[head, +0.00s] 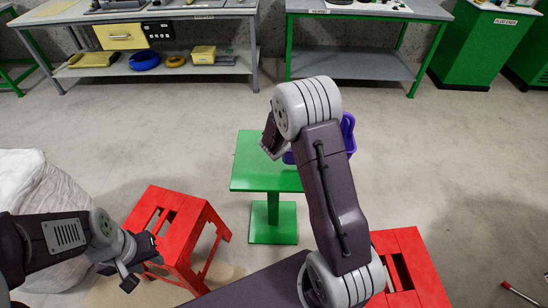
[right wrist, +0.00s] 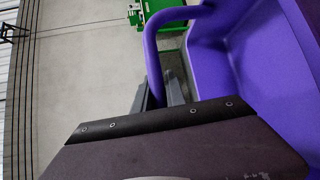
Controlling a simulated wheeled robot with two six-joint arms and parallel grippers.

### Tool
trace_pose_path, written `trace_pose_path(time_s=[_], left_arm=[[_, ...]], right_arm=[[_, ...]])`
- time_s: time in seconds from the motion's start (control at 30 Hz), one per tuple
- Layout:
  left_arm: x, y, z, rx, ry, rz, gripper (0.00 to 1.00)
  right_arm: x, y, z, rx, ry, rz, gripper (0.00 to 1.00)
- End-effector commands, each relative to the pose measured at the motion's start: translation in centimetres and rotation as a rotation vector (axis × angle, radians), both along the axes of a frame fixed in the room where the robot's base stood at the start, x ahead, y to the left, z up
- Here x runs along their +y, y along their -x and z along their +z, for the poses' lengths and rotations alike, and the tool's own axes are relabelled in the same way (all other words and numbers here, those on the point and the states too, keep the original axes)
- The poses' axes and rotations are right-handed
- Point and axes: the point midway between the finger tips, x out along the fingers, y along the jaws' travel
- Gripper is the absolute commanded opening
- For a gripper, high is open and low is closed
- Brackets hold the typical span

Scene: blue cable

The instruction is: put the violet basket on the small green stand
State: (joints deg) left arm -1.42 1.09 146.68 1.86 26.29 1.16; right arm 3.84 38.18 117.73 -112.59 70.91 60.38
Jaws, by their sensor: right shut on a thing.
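The violet basket (head: 348,132) is mostly hidden behind my right arm in the head view, just right of the green stand's top. In the right wrist view its violet wall (right wrist: 245,70) and raised handle (right wrist: 152,60) fill the right side. The small green stand (head: 252,178) has a square top, bare where visible, above a square foot. I cannot tell the basket's height over it. My left gripper (head: 138,263) is open and empty beside a red stool.
A red stool (head: 170,215) stands left of the stand, another (head: 425,270) at lower right. A white wrapped bulk (head: 35,190) lies at far left. Workbenches (head: 160,15) and a green cabinet (head: 480,45) line the back. The floor between is clear.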

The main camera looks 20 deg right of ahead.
Motion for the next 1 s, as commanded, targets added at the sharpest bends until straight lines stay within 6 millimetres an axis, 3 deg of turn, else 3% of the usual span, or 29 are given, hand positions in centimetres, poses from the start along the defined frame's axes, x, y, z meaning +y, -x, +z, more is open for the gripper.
trace_pose_path(time_s=[0.27, 0.7, 1.0], left_arm=[[0.0, 0.0, -0.1, 0.0, 0.0, 0.0, 0.36], [0.0, 0.0, -0.7, 0.0, 0.0, 0.0, 0.36], [0.0, 0.0, -0.8, 0.0, 0.0, 0.0, 0.36]], right_arm=[[2.8, -1.3, -1.8, 0.0, 0.0, 0.005, 0.0], [9.9, -4.4, -6.5, -0.002, 0.001, 0.004, 0.0], [10.8, -4.7, -7.3, -0.001, 0.001, 0.001, 0.0]])
